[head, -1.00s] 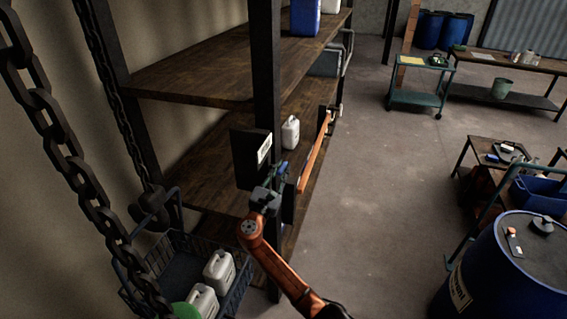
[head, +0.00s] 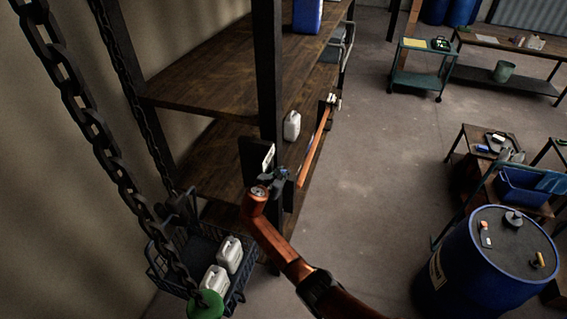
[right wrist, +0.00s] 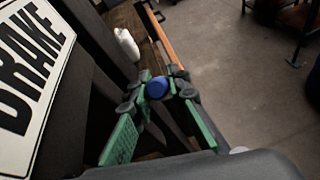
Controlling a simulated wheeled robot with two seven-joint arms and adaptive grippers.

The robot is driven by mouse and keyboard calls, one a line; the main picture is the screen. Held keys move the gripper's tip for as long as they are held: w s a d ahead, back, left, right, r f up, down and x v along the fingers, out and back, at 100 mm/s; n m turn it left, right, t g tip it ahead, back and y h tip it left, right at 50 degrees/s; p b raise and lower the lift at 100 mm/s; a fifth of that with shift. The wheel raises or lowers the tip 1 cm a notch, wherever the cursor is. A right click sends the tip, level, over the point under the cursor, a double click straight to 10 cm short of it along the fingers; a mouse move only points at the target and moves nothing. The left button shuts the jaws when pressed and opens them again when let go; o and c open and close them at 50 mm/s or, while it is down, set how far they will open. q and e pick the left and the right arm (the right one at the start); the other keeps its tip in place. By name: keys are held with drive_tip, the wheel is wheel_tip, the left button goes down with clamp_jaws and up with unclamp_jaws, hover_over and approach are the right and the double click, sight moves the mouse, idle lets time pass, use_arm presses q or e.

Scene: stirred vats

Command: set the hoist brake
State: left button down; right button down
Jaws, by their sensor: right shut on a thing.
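A white sign (right wrist: 35,80) reading BRAKE fills the left of the right wrist view. It also shows edge-on on the dark post plate in the head view (head: 268,158). A round blue knob (right wrist: 157,88) sits beside the sign plate. My right gripper (right wrist: 160,92), with green-padded fingers, is shut on the blue knob. In the head view the right gripper (head: 279,173) is at the post just below the sign, and the knob's lever is mostly hidden. My left gripper is not in view.
Heavy chains (head: 88,125) hang at left above a wire basket (head: 237,292) holding white jugs. Wooden shelves (head: 215,80) stand behind the post. An orange bar (head: 315,145) runs along the shelf front. A blue drum (head: 470,275) stands at right; the middle floor is clear.

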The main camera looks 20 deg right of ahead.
drive_tip(key=g+y+p, duration=0.1)
drive_tip(key=p, duration=0.1)
drive_tip(key=g+y+p, duration=0.1)
drive_tip(key=p, duration=0.2)
drive_tip(key=shift+d+r+g+p, duration=0.1)
drive_tip(key=shift+r+g+p, duration=0.15)
drive_tip(key=shift+g+p, duration=0.1)
drive_tip(key=shift+w+g+p, duration=0.1)
drive_tip(key=shift+g+p, duration=0.15)
drive_tip(key=shift+p, duration=0.1)
drive_tip(key=shift+f+g+y, duration=0.15)
drive_tip(key=shift+g+y, duration=0.45)
drive_tip(key=shift+f+g+y, duration=0.15)
drive_tip(key=shift+g+y, duration=0.55)
drive_tip(key=shift+g, duration=0.2)
drive_tip(key=c, duration=1.8)
unclamp_jaws()
drive_tip(key=shift+d, duration=0.1)
drive_tip(key=shift+c, duration=0.2)
